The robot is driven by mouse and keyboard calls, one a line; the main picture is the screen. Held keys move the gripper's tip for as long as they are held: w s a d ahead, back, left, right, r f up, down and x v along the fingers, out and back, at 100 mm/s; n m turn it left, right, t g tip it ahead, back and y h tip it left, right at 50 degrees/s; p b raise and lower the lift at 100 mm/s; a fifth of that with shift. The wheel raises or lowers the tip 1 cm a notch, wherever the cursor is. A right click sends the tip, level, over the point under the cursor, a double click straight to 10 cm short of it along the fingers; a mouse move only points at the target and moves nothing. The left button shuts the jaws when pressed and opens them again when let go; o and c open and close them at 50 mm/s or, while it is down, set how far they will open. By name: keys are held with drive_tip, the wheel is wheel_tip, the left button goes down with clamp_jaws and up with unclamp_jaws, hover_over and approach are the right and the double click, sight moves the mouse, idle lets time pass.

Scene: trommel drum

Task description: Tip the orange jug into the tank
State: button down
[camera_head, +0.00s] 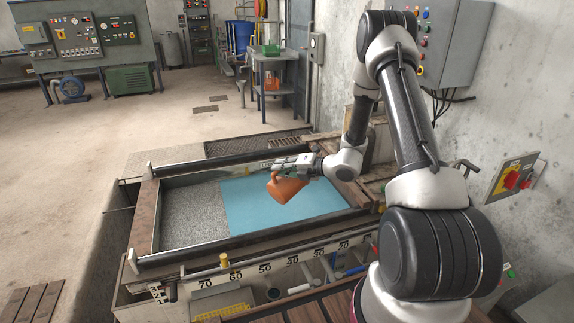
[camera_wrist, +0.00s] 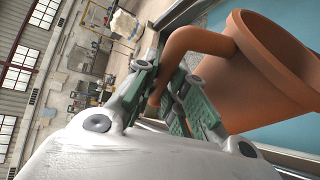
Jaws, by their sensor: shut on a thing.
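The orange jug (camera_head: 286,187) is in my gripper (camera_head: 281,167), held over the tank (camera_head: 146,215). In the head view the jug looks tilted, and it hangs above the blue surface (camera_head: 250,205) in the tank's right part. In the wrist view the jug (camera_wrist: 265,70) is large at the right, and its handle runs between the green fingers of my gripper (camera_wrist: 168,98). The gripper is shut on the handle. Grey gravel-like material (camera_head: 192,215) fills the tank's left part.
A control box with a red switch (camera_head: 515,178) is on the right wall. Open floor lies at the left.

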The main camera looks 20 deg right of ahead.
sight(276, 189)
drive_tip(key=shift+s+a+f+n+h, duration=0.15)
drive_tip(key=shift+s+a+n+h, duration=0.1)
drive_tip(key=shift+a+n+h, duration=0.25)
drive_tip(key=shift+s+a+f+n+h, duration=0.2)
drive_tip(key=shift+a+n, duration=0.1)
drive_tip(key=shift+a, duration=0.25)
drive_tip(key=a+f+n+h, duration=0.1)
drive_tip(key=f+n, duration=0.1)
drive_tip(key=s+a+f+n+t+h, duration=0.1)
drive_tip(key=shift+s+a+f+n+h, duration=0.15)
drive_tip(key=shift+a+f+n+h, duration=0.05)
drive_tip(key=shift+f+n+h, duration=0.2)
wheel_tip(276, 189, down, 2)
drive_tip(key=shift+n+t+h, duration=0.3)
drive_tip(key=shift+n+h, duration=0.5)
drive_tip(key=shift+n, duration=0.2)
drive_tip(key=shift+w+d+f+n+t+h, duration=0.15)
drive_tip(key=shift+d+n+t+h, duration=0.15)
drive_tip(key=shift+n, duration=0.2)
drive_tip(key=shift+w+d+f+n+t+h, duration=0.15)
drive_tip(key=shift+d+n+t+h, duration=0.1)
drive_tip(key=shift+n+h, duration=0.2)
drive_tip(key=a+v, duration=0.1)
drive_tip(key=v, duration=0.7)
drive_tip(key=shift+s+a, duration=0.35)
